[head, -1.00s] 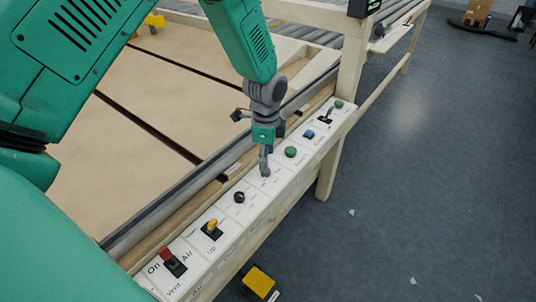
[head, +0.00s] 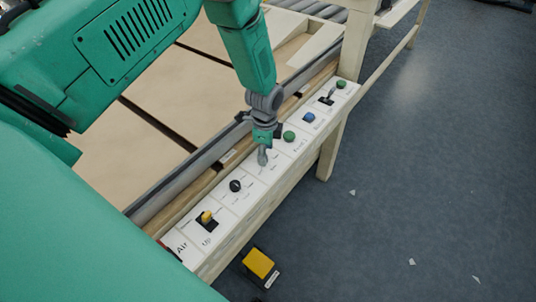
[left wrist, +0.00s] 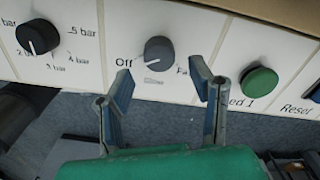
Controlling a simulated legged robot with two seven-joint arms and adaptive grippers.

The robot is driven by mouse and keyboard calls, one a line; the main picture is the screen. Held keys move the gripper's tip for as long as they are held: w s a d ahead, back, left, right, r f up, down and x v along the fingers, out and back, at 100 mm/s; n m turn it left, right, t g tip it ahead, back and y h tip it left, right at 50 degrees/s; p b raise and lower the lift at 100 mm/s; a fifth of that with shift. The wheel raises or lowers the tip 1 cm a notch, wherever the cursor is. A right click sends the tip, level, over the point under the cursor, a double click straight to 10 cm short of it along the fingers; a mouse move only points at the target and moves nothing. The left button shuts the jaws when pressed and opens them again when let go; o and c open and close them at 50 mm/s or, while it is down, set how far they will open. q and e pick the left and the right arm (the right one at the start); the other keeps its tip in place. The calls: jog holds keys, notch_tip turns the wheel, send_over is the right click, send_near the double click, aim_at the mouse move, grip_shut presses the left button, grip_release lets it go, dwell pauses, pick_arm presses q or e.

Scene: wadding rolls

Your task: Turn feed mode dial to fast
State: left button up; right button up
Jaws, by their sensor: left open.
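The feed mode dial (left wrist: 160,52) is a grey round knob on the white panel in the left wrist view. "Off" is printed to its left, small blurred text is below it, and a partly hidden label is at its right. Its exact setting is hard to tell. My left gripper (left wrist: 163,90) is open, with its two fingers apart just below the dial, one toward each side. No grip on the dial shows. In the head view my left gripper (head: 262,156) is over the panel and hides the dial. My right gripper is not in view.
A black pressure dial (left wrist: 37,37) is left of the feed dial, and a green button (left wrist: 259,82) is right of it. The panel also has a yellow switch (head: 206,217), a blue button (head: 309,118) and a lever (head: 328,98). A yellow pedal (head: 258,264) is on the floor.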

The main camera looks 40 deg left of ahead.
pick_arm(q)
jog(key=a+f, duration=0.2)
jog(key=shift+a+f, duration=0.35)
jog(key=shift+a, duration=0.05)
jog(key=shift+d, duration=0.3)
jog(key=shift+d+r, duration=0.2)
jog(key=shift+d, duration=0.45)
jog(key=shift+d+r, duration=0.2)
jog(key=shift+d, duration=0.4)
grip_shut()
jog(key=shift+s+a+f, duration=0.15)
jog(key=shift+a, duration=0.75)
jog(key=shift+d, duration=0.25)
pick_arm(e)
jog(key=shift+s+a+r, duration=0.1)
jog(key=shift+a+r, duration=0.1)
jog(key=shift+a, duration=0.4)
